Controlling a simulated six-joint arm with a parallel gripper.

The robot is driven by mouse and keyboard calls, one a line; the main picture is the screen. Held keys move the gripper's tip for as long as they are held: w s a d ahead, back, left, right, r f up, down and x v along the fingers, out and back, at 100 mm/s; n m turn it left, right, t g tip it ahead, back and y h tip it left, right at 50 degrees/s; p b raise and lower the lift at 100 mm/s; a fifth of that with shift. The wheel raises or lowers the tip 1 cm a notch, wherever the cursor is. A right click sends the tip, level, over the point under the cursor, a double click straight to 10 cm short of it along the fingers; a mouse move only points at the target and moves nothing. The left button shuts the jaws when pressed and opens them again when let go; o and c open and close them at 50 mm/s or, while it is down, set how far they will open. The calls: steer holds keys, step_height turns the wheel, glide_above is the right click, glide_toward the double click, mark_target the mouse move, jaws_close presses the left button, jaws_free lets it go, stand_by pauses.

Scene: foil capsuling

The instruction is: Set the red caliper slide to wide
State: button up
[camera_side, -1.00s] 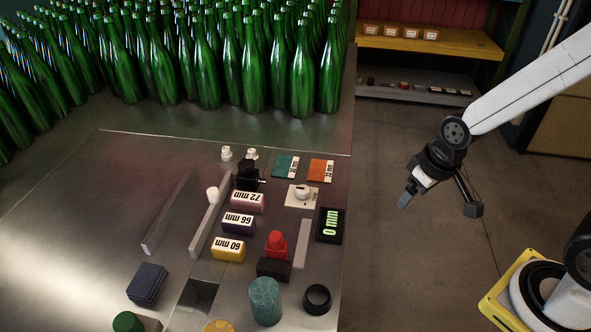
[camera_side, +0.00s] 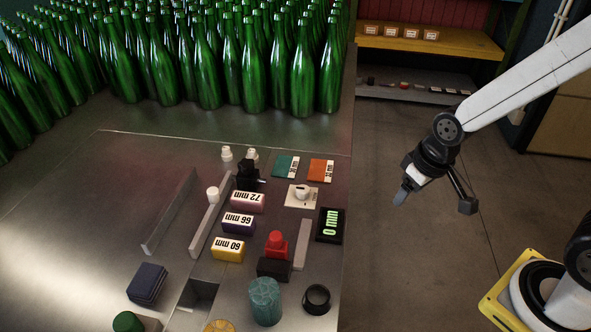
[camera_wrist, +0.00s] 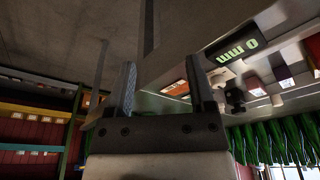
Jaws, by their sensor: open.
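The red caliper slide (camera_side: 276,244) stands near the right edge of the metal table, by a dark block (camera_side: 274,269) and a grey bar (camera_side: 301,244). A display reading "0 mm" (camera_side: 330,225) lies to its right; it also shows in the wrist view (camera_wrist: 237,50). My gripper (camera_side: 434,198) is open and empty, out beyond the table's right edge, well apart from the red slide. In the wrist view its two fingers (camera_wrist: 162,90) stand apart with nothing between them. I cannot make out the red slide in the wrist view.
Blocks marked 72 mm (camera_side: 247,202), 66 mm (camera_side: 238,223) and 60 mm (camera_side: 229,248) sit left of the slide. Many green bottles (camera_side: 254,70) fill the back.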

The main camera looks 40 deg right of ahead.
steer(key=w+a+r+n+g, duration=0.1)
steer(key=w+a+r+n, duration=0.1)
steer(key=w+a, duration=0.35)
steer(key=w+a+r+n, duration=0.1)
steer(key=w+a, duration=0.1)
steer(key=a, duration=0.6)
step_height(320, 180, up, 3)
steer(key=n+g, duration=0.2)
steer(key=n, duration=0.1)
glide_above(277, 236)
steer(key=shift+f, duration=0.2)
steer(key=shift+f, duration=0.2)
steer(key=shift+f, duration=3.75)
jaws_close()
